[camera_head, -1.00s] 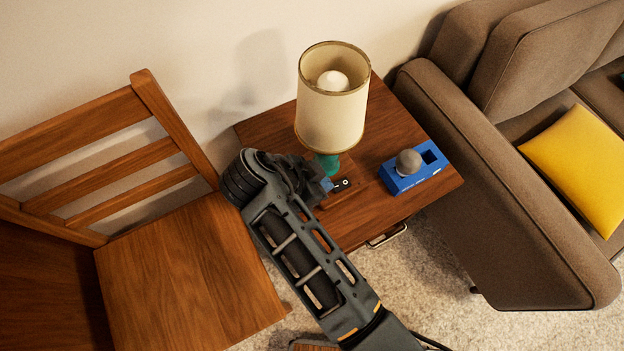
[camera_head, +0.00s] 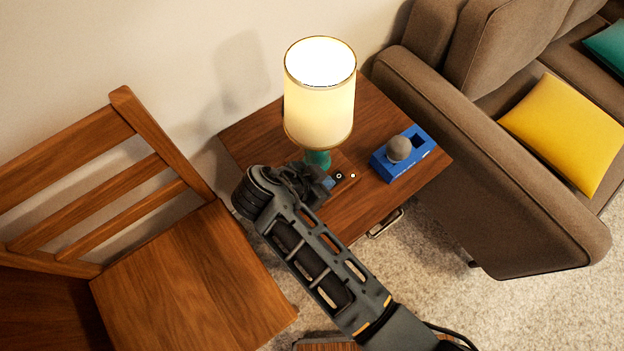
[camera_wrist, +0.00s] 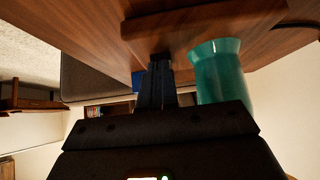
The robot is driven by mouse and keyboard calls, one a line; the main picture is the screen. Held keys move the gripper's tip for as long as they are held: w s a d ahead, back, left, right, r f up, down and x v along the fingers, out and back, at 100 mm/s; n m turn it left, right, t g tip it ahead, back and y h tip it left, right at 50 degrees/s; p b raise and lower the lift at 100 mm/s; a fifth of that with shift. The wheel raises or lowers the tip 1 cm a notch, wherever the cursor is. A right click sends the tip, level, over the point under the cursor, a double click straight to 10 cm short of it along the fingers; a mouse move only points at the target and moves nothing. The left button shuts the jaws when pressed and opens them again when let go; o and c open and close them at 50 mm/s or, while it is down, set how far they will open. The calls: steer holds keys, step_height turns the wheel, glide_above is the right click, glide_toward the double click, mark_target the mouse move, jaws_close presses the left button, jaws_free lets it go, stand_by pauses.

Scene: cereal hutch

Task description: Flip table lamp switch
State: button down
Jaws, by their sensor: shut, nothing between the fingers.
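The table lamp (camera_head: 319,100) stands on the side table with a cream shade and a teal base; its shade is now brightly lit. The teal base also shows in the wrist view (camera_wrist: 219,72). A small switch (camera_head: 340,176) with light marks sits on a wooden base in front of the lamp, partly hidden by my gripper. My gripper (camera_head: 329,183) is shut and empty, its tips right beside the switch; whether they touch it I cannot tell. In the wrist view, the shut fingers (camera_wrist: 157,82) point toward a wooden strip (camera_wrist: 195,22) beside the teal base.
The side table (camera_head: 385,197) also holds a blue box (camera_head: 390,172) with a grey ball on it, right of the lamp. A wooden chair (camera_head: 200,280) stands at the left. A brown sofa (camera_head: 490,170) with a yellow cushion (camera_head: 562,132) is at the right.

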steer(key=shift+a, duration=0.1)
steer(key=shift+d, duration=0.25)
steer(key=shift+a+r+p, duration=0.1)
steer(key=shift+r+p, duration=0.6)
steer(key=shift+r, duration=0.1)
